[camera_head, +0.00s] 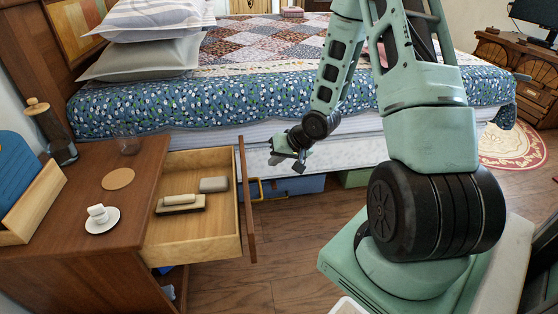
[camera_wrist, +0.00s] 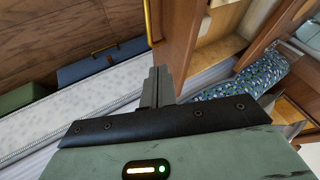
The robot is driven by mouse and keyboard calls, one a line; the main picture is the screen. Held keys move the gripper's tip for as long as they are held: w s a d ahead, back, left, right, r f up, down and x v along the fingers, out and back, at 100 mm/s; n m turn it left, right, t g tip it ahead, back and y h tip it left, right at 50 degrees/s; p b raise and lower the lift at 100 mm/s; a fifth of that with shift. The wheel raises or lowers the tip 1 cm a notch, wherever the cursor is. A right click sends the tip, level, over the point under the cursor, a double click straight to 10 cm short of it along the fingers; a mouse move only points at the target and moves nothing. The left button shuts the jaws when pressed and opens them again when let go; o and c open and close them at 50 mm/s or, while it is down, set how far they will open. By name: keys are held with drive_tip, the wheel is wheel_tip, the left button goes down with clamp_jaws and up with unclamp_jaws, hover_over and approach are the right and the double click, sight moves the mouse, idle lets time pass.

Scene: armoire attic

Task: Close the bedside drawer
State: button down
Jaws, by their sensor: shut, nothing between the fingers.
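The bedside drawer (camera_head: 200,245) is pulled out of the wooden bedside table (camera_head: 75,180). Its brown front panel (camera_head: 246,205) stands well away from the cabinet and has a brass handle (camera_head: 256,189). My gripper (camera_head: 285,151) is at the bed's side, to the right of the panel's far end and apart from it in the head view. In the wrist view my gripper (camera_wrist: 157,84) has its fingers together and empty. There the drawer front (camera_wrist: 180,45) rises just beyond the fingertips, with its handle (camera_wrist: 149,20) to the left. I cannot tell whether they touch.
Several small blocks (camera_head: 180,199) lie inside the drawer. The bed (camera_head: 200,105) borders the far side. A blue bin (camera_head: 292,187) is under it. The floor (camera_head: 275,250) before the drawer is clear.

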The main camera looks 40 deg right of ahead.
drive_tip(key=w+a+f+b, duration=0.2)
drive_tip(key=w+a+f, duration=0.1)
drive_tip(key=w+a, duration=0.1)
drive_tip(key=shift+w+f, duration=0.25)
drive_tip(key=shift+w, duration=0.15)
drive_tip(key=shift+a, duration=0.1)
drive_tip(key=w+a, duration=0.4)
drive_tip(key=a, duration=0.2)
drive_tip(key=w+a, duration=0.4)
drive_tip(key=a, duration=0.3)
drive_tip(key=w+a, duration=0.5)
drive_tip(key=a, duration=0.1)
drive_tip(key=shift+w+a, duration=0.1)
drive_tip(key=shift+a, duration=0.15)
